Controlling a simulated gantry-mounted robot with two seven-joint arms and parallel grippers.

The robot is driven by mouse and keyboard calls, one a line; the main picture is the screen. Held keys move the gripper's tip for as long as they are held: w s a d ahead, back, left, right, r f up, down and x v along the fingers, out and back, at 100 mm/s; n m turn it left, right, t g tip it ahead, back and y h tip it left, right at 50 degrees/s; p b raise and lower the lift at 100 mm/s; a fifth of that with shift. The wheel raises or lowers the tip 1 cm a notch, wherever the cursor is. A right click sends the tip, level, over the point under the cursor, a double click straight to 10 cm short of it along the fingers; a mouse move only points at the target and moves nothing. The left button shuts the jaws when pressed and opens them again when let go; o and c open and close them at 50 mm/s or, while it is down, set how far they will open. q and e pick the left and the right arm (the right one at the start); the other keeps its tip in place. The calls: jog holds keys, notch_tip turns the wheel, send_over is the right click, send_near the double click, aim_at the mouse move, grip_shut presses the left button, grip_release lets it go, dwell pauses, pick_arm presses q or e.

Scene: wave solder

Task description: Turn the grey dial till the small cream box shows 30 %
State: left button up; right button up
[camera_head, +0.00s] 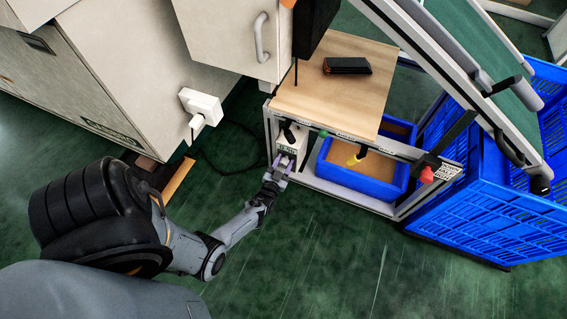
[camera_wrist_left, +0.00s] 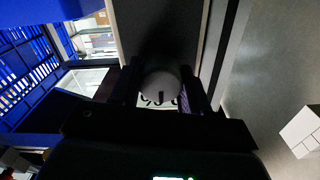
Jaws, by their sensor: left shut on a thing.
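The small cream box (camera_head: 291,139) is fixed to the front left of the workbench frame, with a black knob-like part on top. My left gripper (camera_head: 281,166) reaches its lower front and hides much of it. In the left wrist view the round grey dial (camera_wrist_left: 161,84) sits between the dark fingers of my left gripper (camera_wrist_left: 162,92), which is shut on it. Upside-down dark characters show just below the dial, partly hidden, and I cannot read the value. My right gripper is not in view.
A wooden bench top (camera_head: 318,92) carries a dark handheld object (camera_head: 347,66). A blue bin (camera_head: 360,181) sits under it. A blue crate (camera_head: 490,215) stands at right. A cream cabinet with a white plug box (camera_head: 201,106) is at left. Green floor is clear in front.

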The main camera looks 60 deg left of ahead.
pick_arm(q)
jog(key=shift+m, duration=0.4)
jog(key=m, duration=0.4)
jog(key=shift+m, duration=0.4)
jog(key=m, duration=0.4)
jog(key=shift+m+p, duration=0.3)
jog(key=shift+m, duration=0.1)
jog(key=o, duration=1)
jog(key=shift+d, duration=0.1)
jog(key=shift+f, duration=0.1)
